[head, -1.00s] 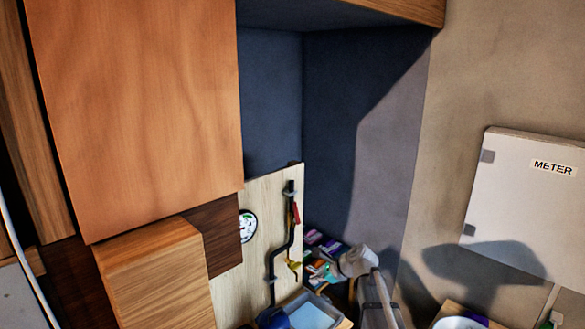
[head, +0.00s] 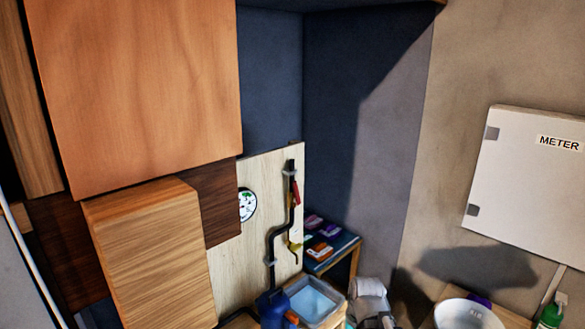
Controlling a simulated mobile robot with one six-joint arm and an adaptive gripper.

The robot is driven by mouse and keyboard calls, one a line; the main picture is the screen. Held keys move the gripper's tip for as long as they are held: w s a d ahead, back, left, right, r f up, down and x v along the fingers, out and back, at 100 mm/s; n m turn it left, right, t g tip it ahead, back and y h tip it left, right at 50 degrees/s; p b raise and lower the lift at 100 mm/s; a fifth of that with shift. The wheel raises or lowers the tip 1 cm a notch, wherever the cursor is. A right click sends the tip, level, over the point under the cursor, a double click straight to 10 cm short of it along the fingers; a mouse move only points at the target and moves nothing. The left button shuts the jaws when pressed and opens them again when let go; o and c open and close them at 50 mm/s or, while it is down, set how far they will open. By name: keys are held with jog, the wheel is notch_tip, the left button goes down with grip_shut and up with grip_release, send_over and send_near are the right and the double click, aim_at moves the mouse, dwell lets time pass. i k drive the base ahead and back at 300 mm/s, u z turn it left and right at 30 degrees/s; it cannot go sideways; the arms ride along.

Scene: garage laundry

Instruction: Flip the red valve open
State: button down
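The red valve handle (head: 296,193) is a small red lever on a black pipe (head: 271,245). The pipe runs up a pale wooden board (head: 232,278) in the alcove. The red lever hangs roughly along the upright pipe, slightly tilted. Lower on the same pipe is a yellow handle (head: 294,246). A pale grey part low in the middle, right of the tray, looks like my arm. My gripper's fingers do not show, and nothing is seen touching the red lever.
A round gauge (head: 247,205) is on the board. Below stand a blue container (head: 272,308) and a grey tray (head: 331,320). Small boxes (head: 319,251) lie on a corner shelf. Wooden cabinets (head: 145,85) fill the left. A METER box (head: 530,190) hangs right, above a white bowl (head: 468,315).

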aim_at(297, 200)
jog(key=u, duration=0.25)
jog(key=k, duration=0.75)
jog(key=u, duration=0.6)
jog(key=k, duration=0.6)
jog(key=u, duration=0.05)
jog(key=i, duration=0.65)
jog(key=z, duration=0.5)
jog(key=i, duration=1.2)
jog(key=z, duration=0.15)
